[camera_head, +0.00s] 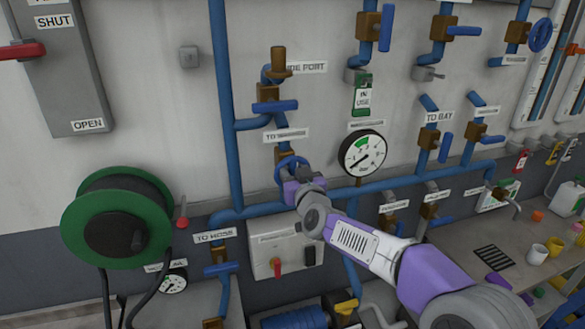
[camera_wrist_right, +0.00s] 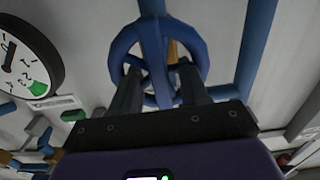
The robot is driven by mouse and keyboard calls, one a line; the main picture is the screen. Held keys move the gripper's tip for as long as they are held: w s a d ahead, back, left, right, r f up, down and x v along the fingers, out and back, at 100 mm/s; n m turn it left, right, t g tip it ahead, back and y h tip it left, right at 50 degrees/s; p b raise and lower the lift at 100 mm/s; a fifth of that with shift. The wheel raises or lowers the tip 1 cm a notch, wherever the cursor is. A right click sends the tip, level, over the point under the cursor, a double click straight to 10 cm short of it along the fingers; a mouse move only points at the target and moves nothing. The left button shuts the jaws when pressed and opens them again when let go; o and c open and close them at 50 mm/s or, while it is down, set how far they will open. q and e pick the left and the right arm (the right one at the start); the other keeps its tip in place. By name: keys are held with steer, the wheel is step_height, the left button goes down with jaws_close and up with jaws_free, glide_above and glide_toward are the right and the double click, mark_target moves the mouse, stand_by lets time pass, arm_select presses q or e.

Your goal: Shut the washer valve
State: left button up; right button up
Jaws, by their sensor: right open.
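A blue handwheel valve (camera_head: 291,163) sits on the blue pipework just below a white label (camera_head: 286,134) that seems to read "TO WASHER", though its end is blurred. In the right wrist view the handwheel (camera_wrist_right: 155,48) shows as a blue ring with spokes. My right gripper (camera_head: 291,182) is at the handwheel from below. In the right wrist view my right gripper (camera_wrist_right: 158,85) is open, its two dark fingers apart at the lower part of the wheel. Whether they touch it I cannot tell. My left gripper is not in view.
A blue lever valve (camera_head: 275,105) is just above the label. A round gauge (camera_head: 362,153) hangs close to the right. A green hose reel (camera_head: 118,218) stands at the left. A grey box with a red knob (camera_head: 276,266) is below. Other valves line the wall at right.

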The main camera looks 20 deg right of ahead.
steer(key=shift+w, duration=0.35)
steer(key=shift+c, duration=0.4)
jaws_close()
